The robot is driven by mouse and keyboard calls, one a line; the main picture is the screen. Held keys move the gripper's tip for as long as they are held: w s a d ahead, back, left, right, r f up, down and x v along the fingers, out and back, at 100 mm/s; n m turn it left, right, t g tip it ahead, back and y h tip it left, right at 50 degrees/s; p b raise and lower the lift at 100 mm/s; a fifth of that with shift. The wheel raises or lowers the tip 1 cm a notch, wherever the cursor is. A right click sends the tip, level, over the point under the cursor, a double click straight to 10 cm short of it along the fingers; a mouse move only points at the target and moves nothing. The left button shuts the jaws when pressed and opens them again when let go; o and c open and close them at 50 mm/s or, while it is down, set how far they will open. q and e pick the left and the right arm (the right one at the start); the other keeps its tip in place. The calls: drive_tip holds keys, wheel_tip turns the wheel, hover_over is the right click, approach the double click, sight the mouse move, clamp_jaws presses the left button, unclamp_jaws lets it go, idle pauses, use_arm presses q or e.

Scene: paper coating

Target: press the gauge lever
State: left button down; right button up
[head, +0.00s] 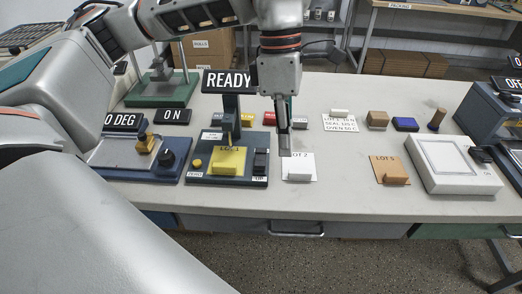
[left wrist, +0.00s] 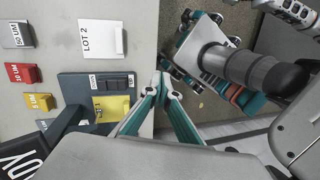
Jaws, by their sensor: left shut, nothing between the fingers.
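The gauge (head: 228,176) is a dark blue base with an upright post and a READY sign (head: 228,81). A yellow LOT 1 piece (head: 229,161) lies on it. A black block (head: 261,162) at its right side may be the lever, but I cannot tell for sure. In the left wrist view the gauge base (left wrist: 67,90) lies left of the fingers, with the black block (left wrist: 113,83) near its edge. My left gripper (head: 285,152) is shut and empty, pointing down just right of the gauge. It also shows in the left wrist view (left wrist: 163,78). My right gripper is not seen.
The white LOT 2 card (head: 299,168) lies right of the gauge, close to my left fingertips. An orange LOT card (head: 389,169) and a white flat box (head: 452,165) are farther right. A device with an ON sign (head: 174,116) stands left. The front table strip is clear.

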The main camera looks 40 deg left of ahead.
use_arm(q)
drive_tip(key=w+a+r+n+t+y, duration=0.1)
drive_tip(key=w+a+r+y, duration=0.1)
drive_tip(key=a+r, duration=0.2)
drive_tip(key=a, duration=0.3)
drive_tip(key=shift+w+a+n, duration=0.25)
drive_tip(key=shift+a+n, duration=0.05)
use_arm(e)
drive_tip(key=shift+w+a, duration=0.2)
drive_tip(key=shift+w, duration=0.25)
use_arm(q)
drive_tip(key=b, duration=0.2)
approach(260, 164)
drive_tip(key=f, duration=0.7)
drive_tip(key=shift+s+d, duration=0.15)
drive_tip(key=shift+s, duration=0.1)
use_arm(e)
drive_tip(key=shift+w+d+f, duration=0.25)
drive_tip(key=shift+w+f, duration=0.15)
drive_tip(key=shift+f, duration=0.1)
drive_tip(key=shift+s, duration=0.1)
